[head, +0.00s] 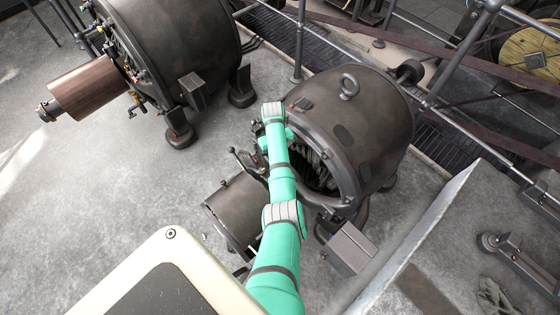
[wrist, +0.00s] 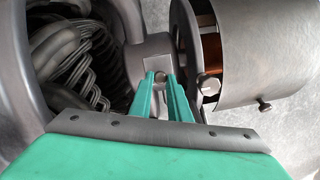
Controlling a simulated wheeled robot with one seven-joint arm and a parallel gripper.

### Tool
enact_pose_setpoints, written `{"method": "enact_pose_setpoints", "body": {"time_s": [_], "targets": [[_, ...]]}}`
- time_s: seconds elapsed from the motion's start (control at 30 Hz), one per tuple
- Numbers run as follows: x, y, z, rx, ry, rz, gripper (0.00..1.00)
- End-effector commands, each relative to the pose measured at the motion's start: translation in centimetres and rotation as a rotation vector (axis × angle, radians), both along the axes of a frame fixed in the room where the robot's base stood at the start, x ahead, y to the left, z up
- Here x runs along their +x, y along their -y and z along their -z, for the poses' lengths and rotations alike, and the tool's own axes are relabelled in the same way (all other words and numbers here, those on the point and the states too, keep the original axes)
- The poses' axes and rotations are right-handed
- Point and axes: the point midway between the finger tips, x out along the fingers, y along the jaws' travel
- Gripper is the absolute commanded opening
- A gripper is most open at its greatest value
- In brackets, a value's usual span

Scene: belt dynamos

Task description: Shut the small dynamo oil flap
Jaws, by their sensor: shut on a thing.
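The small dynamo (head: 365,120) stands right of centre in the head view, a dark rounded machine with an eye ring on top and coils in its open end. My green arm reaches over that end and hides the gripper there. In the wrist view my gripper (wrist: 161,80) has its two green fingertips close together at the grey bearing block, shut on a small metal piece that I take to be the oil flap (wrist: 160,77). Most of it is hidden by the fingers, so its angle cannot be told.
In the wrist view, coils (wrist: 88,65) lie close left, and a grey drum (wrist: 260,55) with a copper-coloured part lies close right. In the head view, a larger dynamo (head: 175,45) stands upper left, and railings (head: 460,50) run behind. Floor at left is clear.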

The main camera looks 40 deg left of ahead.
Motion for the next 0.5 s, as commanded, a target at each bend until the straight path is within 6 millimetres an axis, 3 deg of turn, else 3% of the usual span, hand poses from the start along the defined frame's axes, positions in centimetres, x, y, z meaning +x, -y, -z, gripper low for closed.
{"method": "enact_pose_setpoints", "body": {"time_s": [0.5], "targets": [[-0.05,0.01,0.54,-0.06,-0.007,0.002,0.0]]}}
